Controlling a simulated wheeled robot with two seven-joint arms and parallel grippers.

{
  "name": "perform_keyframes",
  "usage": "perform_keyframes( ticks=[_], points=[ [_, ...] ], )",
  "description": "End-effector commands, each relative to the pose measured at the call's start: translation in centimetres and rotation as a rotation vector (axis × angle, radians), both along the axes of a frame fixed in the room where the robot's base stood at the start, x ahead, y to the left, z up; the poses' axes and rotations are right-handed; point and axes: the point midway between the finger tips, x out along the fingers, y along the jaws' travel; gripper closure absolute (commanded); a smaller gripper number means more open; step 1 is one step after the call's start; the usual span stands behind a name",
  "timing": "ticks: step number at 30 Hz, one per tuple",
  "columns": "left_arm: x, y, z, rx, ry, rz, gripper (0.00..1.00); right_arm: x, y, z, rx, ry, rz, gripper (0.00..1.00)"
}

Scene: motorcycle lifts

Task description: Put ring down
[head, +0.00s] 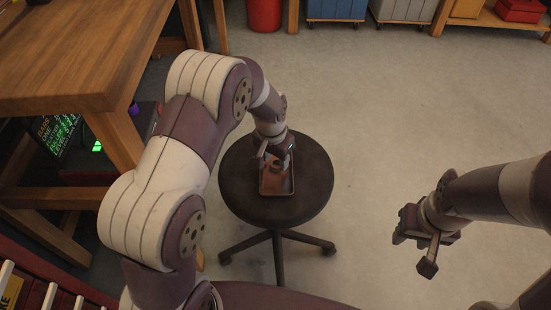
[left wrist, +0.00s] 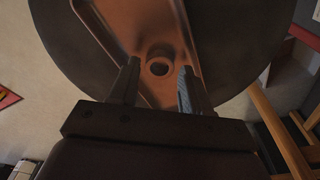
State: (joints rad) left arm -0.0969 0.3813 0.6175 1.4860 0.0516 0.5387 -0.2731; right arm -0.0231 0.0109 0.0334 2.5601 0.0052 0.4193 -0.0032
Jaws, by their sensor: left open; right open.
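A small ring (left wrist: 159,67) lies flat in a copper-coloured tray on the stool, seen from above in the left wrist view. The tray (head: 277,188) sits on the round dark stool seat (head: 235,188) and also shows in the left wrist view (left wrist: 115,15). My left gripper (head: 273,158) is over the tray. In the left wrist view its two fingers (left wrist: 157,88) are apart, one on each side of the ring, with gaps between. In the head view the ring is hard to make out near the gripper. My right gripper (head: 413,252) is open and empty, away to the right over the floor.
A wooden table (head: 85,55) stands at the left, close to my left arm. A wooden shelf with boxes (head: 490,20) is at the back right. The floor right of the stool is clear.

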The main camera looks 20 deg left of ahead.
Motion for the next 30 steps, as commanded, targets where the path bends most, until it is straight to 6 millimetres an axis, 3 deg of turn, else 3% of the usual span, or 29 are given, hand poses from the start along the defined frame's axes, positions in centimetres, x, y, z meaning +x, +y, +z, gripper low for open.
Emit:
perform_keyframes(
  ticks=[3,9,14,16,20,24,27,30],
  points=[
    [-0.3,0.1,3.8,0.000,-0.004,0.000,0.52,0.0,0.0,1.8,0.000,0.000,0.000,0.57],
    [-0.9,0.3,8.7,0.000,-0.002,0.000,0.52,0.0,0.0,3.3,0.000,0.000,0.000,0.57],
    [-1.3,0.5,10.6,0.001,0.000,0.002,0.52,0.0,0.0,3.7,0.000,0.000,0.000,0.57],
    [-2.3,0.8,11.2,0.001,0.002,0.021,0.52,0.0,0.0,3.7,0.000,0.000,0.000,0.57],
    [-7.7,2.2,12.5,0.000,0.001,0.123,0.52,0.0,0.0,3.7,0.000,0.000,0.000,0.57],
    [-14.5,3.5,13.0,-0.001,-0.001,0.238,0.52,0.0,0.0,3.7,0.000,0.000,0.000,0.57],
    [-17.7,4.0,12.9,-0.002,-0.002,0.288,0.52,0.0,0.0,3.7,0.000,0.000,0.000,0.57],
    [-18.9,4.1,12.8,-0.003,0.001,0.306,0.52,0.0,0.0,3.7,0.000,0.000,0.000,0.57]
  ],
)
